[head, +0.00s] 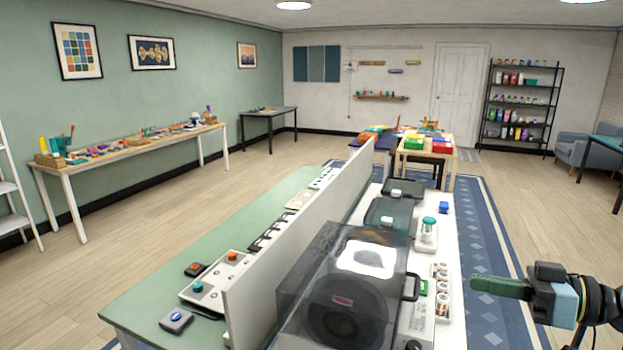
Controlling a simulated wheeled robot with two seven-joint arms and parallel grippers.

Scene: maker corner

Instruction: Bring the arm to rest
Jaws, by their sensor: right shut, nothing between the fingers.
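My right gripper (478,287) comes in from the lower right of the head view. Its green fingers are shut with nothing between them and point left. It hangs beside the right edge of the white bench, apart from the things on it. Part of my right arm shows behind it at the picture's right edge. My left gripper is not in view.
Jars (442,290) line the bench's right edge. Floor at the right (530,215) is free.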

